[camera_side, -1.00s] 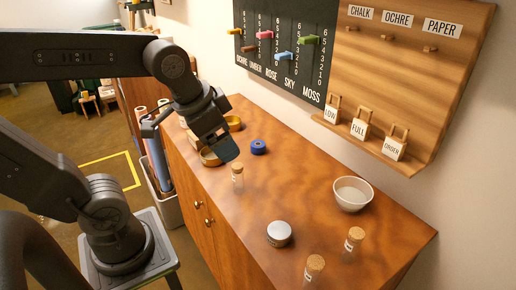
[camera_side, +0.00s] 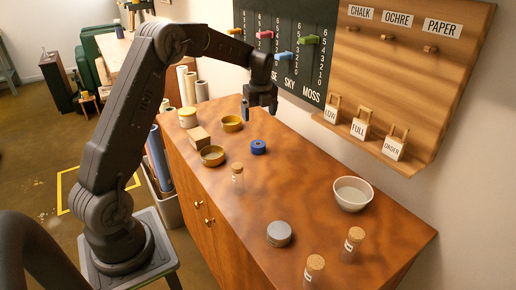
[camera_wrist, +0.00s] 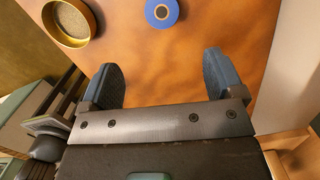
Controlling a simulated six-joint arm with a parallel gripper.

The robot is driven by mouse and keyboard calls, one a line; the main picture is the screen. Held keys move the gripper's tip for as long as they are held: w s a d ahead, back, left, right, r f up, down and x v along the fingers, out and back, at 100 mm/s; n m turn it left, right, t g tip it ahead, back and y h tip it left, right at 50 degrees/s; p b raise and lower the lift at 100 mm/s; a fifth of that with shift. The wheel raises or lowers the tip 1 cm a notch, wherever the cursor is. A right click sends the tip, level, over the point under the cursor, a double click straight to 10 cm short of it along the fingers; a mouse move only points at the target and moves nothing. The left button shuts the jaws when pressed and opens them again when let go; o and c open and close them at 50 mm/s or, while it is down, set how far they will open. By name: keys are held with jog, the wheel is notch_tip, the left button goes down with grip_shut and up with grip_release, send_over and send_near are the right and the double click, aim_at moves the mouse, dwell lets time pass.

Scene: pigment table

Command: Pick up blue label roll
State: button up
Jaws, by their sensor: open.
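My gripper (camera_side: 258,112) hangs above the cabinet top, over and a little behind the roll in the side view. In the wrist view my gripper (camera_wrist: 167,75) is open with nothing between its fingers, and the roll lies beyond the fingertips.
A white bowl (camera_side: 352,194) and grey tin (camera_side: 279,234) stand further right. The chalkboard wall (camera_side: 300,70) rises behind.

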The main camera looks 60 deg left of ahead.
aim_at(258, 144)
jog(key=f, duration=0.4)
jog(key=a+f, duration=0.1)
jog(key=f, duration=0.9)
jog(key=shift+w+a+f, duration=0.1)
jog(key=shift+w+a, duration=0.25)
jog(key=shift+c, duration=0.4)
jog(key=c, duration=0.9)
